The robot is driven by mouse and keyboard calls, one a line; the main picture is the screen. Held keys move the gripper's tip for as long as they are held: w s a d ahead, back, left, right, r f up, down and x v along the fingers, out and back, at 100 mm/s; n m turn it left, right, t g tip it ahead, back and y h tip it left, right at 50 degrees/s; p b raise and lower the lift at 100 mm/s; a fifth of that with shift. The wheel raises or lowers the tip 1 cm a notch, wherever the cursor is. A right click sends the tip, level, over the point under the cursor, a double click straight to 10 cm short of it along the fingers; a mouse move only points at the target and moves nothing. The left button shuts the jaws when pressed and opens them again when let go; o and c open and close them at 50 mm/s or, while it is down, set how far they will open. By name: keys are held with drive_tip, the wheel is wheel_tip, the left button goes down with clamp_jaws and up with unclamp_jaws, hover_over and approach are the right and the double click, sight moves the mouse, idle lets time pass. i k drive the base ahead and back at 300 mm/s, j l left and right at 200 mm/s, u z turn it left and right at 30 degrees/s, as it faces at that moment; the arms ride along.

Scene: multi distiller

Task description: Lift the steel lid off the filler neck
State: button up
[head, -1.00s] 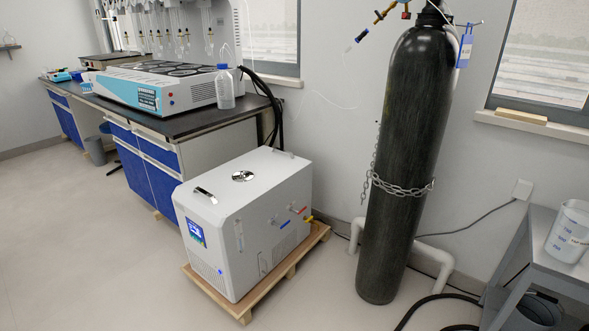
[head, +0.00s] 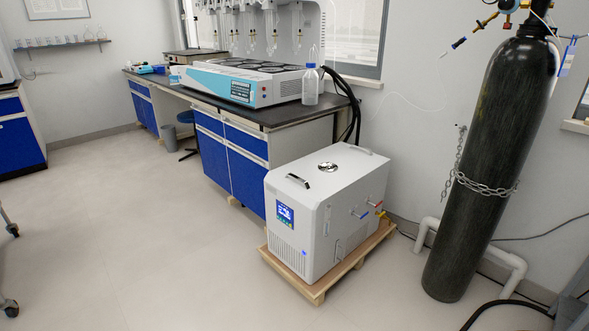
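The steel lid (head: 328,167) is a small, shiny round disc on the top face of the white chiller box (head: 345,188). It appears seated flat there, and the filler neck under it is hidden. The chiller stands on a wooden pallet (head: 330,280) on the floor, with a lit display on its front and red and blue valves on its right side. My gripper is not in view.
A black gas cylinder (head: 487,160) with a chain stands right of the chiller. A lab bench (head: 232,155) with blue drawers stands behind it, carrying a multi-position distiller (head: 250,82) and a bottle (head: 310,88). Open floor (head: 130,230) lies to the left and front.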

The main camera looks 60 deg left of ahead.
sight(326, 167)
drive_tip(key=u, duration=0.4)
drive_tip(key=i+j+u, duration=0.1)
drive_tip(key=u, duration=0.35)
drive_tip(key=i+u, duration=0.1)
drive_tip(key=u, duration=0.75)
drive_tip(key=i+l+u, duration=0.15)
drive_tip(key=i, duration=0.25)
drive_tip(key=i+j+z, duration=0.15)
drive_tip(key=i+j, duration=0.2)
drive_tip(key=i+j+z, duration=0.15)
drive_tip(key=i+j, duration=0.2)
drive_tip(key=i+j+z, duration=0.15)
drive_tip(key=i+j, duration=0.15)
drive_tip(key=i+j+z, duration=0.15)
drive_tip(key=i+j, duration=0.15)
drive_tip(key=j, duration=0.25)
drive_tip(key=i+j+z, duration=0.15)
drive_tip(key=i+j, duration=0.15)
drive_tip(key=j, duration=0.2)
